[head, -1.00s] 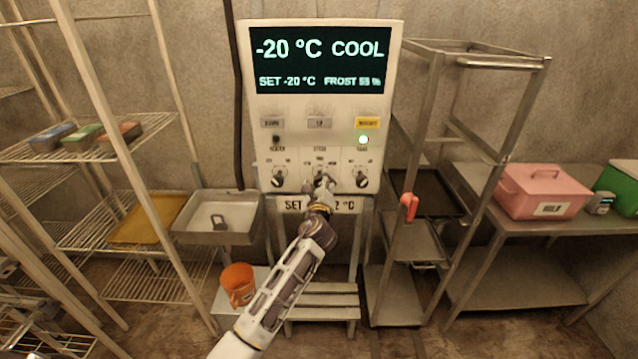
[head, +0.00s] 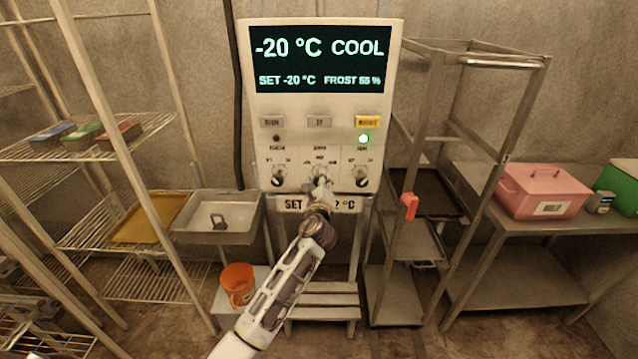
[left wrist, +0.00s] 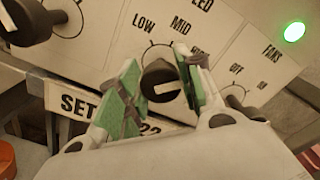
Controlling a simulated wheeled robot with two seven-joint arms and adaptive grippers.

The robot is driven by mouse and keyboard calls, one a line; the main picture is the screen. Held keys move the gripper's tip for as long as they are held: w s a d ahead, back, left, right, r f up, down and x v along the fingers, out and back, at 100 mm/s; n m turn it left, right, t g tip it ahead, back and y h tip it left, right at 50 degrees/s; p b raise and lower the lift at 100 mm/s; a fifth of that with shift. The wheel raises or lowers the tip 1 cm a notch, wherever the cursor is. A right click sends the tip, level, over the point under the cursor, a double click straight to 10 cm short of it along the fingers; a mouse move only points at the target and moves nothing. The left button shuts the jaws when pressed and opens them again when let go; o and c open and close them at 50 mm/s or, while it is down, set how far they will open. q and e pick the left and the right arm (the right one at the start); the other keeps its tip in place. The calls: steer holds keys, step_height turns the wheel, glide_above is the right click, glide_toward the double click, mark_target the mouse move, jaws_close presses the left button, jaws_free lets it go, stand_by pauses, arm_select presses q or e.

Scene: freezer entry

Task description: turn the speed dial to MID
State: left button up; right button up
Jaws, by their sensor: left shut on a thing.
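The speed dial (left wrist: 160,90) is a dark round knob with a pale pointer line, in the middle of the control panel's (head: 265,120) lower row. My left gripper (head: 320,184) reaches up to it from below and hides most of it in the head view. In the left wrist view its green-padded fingers (left wrist: 160,86) stand on either side of the knob, shut on it. The pointer line lies toward the right in that view, away from the MID label (left wrist: 180,25). LOW is readable left of MID; the label to the right is partly covered by a finger. My right gripper is out of view.
Another knob sits on each side, the left (head: 278,176) and the FANS knob (head: 361,176). A green light (head: 364,139) glows above the latter. A wire shelf and metal tray (head: 218,215) stand left, a metal rack (head: 470,62) right.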

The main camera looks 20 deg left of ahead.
arm_select(q)
steer(key=n+b, duration=0.1)
steer(key=n, duration=0.2)
steer(key=shift+f+n, duration=0.15)
steer(key=shift+n, duration=0.15)
steer(key=shift+n+b, duration=0.6)
steer(key=shift+n, duration=0.3)
steer(key=shift+n+b, duration=0.5)
steer(key=shift+n, duration=0.6)
steer(key=shift+n+b, duration=0.3)
steer(key=shift+n, duration=0.5)
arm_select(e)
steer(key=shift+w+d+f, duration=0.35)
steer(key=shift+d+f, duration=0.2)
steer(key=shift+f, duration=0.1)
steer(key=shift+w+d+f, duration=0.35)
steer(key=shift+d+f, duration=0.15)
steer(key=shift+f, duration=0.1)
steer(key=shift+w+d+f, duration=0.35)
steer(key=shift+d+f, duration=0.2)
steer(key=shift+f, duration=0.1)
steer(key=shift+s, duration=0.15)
